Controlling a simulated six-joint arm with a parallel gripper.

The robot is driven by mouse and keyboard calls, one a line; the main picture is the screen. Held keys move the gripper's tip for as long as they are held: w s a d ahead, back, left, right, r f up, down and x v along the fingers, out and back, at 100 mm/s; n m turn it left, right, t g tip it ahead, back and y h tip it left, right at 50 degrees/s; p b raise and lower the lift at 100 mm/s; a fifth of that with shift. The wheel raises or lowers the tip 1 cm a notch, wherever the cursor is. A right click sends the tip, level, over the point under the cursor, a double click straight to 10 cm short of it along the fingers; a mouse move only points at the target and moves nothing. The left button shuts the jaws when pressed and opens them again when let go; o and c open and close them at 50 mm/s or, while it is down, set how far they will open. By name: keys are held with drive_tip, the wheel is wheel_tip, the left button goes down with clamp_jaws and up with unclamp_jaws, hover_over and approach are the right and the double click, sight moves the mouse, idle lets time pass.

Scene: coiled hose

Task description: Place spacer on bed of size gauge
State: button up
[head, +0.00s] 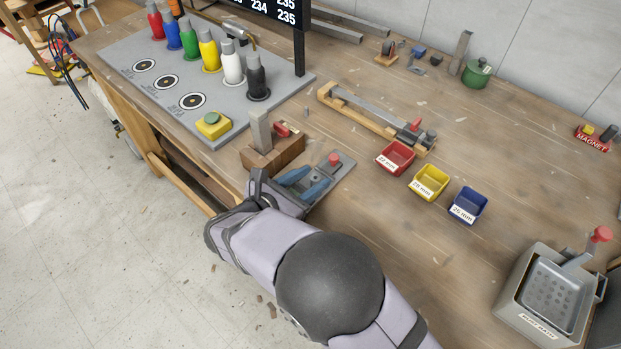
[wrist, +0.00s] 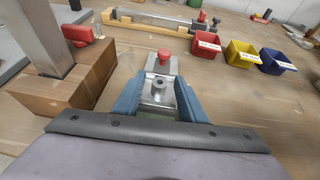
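My gripper (wrist: 161,88) has blue fingers standing apart over a grey metal plate (wrist: 170,68) with a red knob (wrist: 165,56). A small round metal piece with a hole (wrist: 159,83), perhaps the spacer, shows between the fingers, with gaps seen at its sides. Whether it sits on the plate or is part of it is unclear. In the head view my gripper (head: 305,185) is low at the plate (head: 340,166), and the piece is hidden. A long wooden fixture with a steel bar (head: 368,107) and red knob lies behind. Which fixture is the size gauge is not clear.
A wooden block (head: 275,154) with an upright metal bar stands close left of my gripper. Red (head: 395,157), yellow (head: 431,182) and blue (head: 468,205) labelled bins stand to the right. A grey box (head: 547,295) is at front right. The table between is mostly clear.

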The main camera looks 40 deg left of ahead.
drive_tip(key=b+v, duration=0.2)
drive_tip(key=v, duration=1)
drive_tip(key=w+d+r+m+g+h+p, duration=0.4)
drive_tip(key=w+d+m, duration=0.35)
drive_tip(key=d, duration=0.55)
drive_tip(key=w+d+r+m+g+h+p, duration=0.15)
drive_tip(key=w+d+m+g+p, duration=0.25)
drive_tip(key=w+d+m+p, duration=0.55)
drive_tip(key=s+d+r+m+g+y+p, duration=0.1)
drive_tip(key=s+d+r+m+p, duration=0.2)
drive_tip(key=d+m, duration=0.3)
drive_tip(key=s+d+r+m+g+y+p, duration=0.2)
drive_tip(key=s+d+r+m+p, duration=0.1)
drive_tip(key=d+m, duration=0.4)
drive_tip(key=s+d+r+m+g+y+p, duration=0.1)
drive_tip(key=d+m+p, duration=0.4)
drive_tip(key=d, duration=0.6)
wheel_tip(320, 180, up, 3)
drive_tip(key=shift+s+f+m+g+y, duration=0.2)
drive_tip(key=shift+s+m+g+y, duration=0.15)
drive_tip(key=shift+s+m+g, duration=0.55)
